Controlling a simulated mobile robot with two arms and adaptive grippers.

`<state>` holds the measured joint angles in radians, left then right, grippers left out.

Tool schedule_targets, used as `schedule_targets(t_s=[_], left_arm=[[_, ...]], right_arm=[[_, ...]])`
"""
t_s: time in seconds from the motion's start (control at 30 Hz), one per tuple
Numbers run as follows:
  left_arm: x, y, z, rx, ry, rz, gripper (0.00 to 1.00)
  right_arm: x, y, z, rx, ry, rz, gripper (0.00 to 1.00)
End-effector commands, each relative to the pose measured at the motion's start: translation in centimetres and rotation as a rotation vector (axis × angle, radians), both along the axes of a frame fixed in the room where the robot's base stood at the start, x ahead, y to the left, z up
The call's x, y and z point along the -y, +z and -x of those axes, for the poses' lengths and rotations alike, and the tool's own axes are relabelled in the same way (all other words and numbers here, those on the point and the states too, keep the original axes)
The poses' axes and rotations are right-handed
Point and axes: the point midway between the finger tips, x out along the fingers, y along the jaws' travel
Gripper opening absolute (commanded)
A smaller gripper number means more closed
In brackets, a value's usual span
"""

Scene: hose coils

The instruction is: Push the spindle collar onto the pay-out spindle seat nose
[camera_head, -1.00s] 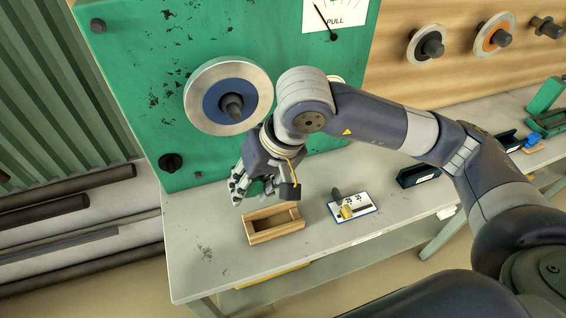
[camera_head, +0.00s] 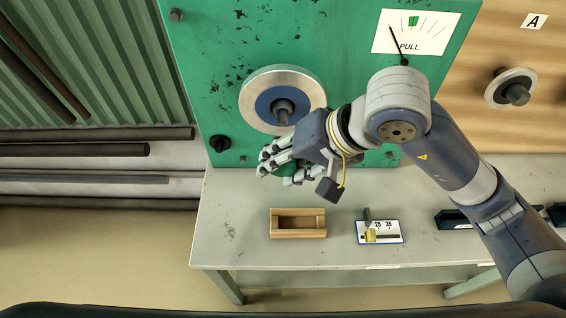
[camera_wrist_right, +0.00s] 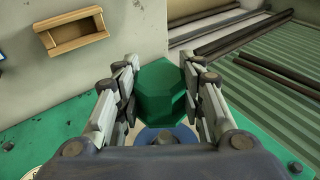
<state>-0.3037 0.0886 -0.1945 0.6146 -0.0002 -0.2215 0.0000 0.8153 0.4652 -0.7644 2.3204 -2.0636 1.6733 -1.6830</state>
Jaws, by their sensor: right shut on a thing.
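The green, faceted spindle collar (camera_wrist_right: 163,92) is between the fingers of my right gripper (camera_wrist_right: 165,85), which is shut on it. In the head view my right gripper (camera_head: 275,167) hangs just below the spindle disc, and its fingers mostly hide the collar. The pay-out spindle seat nose (camera_head: 283,107) is a dark stub at the middle of a blue and silver disc (camera_head: 260,82) on the green panel. In the wrist view the nose (camera_wrist_right: 165,138) shows partly, behind the collar. The collar appears apart from the nose. My left gripper is not in view.
A wooden tray (camera_head: 298,233) and a white card with a yellow piece (camera_head: 380,232) lie on the grey bench (camera_head: 240,245) below. A black knob (camera_head: 220,143) is on the panel's lower left. A gauge marked PULL (camera_head: 420,32) is at upper right.

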Motion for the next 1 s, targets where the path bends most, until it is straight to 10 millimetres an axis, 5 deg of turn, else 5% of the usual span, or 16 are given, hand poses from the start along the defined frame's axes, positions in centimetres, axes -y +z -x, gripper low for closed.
schedule_targets(t_s=[0.3, 1.0], left_arm=[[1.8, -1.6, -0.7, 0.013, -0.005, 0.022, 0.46], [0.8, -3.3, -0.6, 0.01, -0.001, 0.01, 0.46]], right_arm=[[0.0, -0.2, -1.5, 0.001, -0.002, 0.0, 0.0], [0.0, 0.1, -5.2, 0.001, 0.0, -0.001, 0.0]])
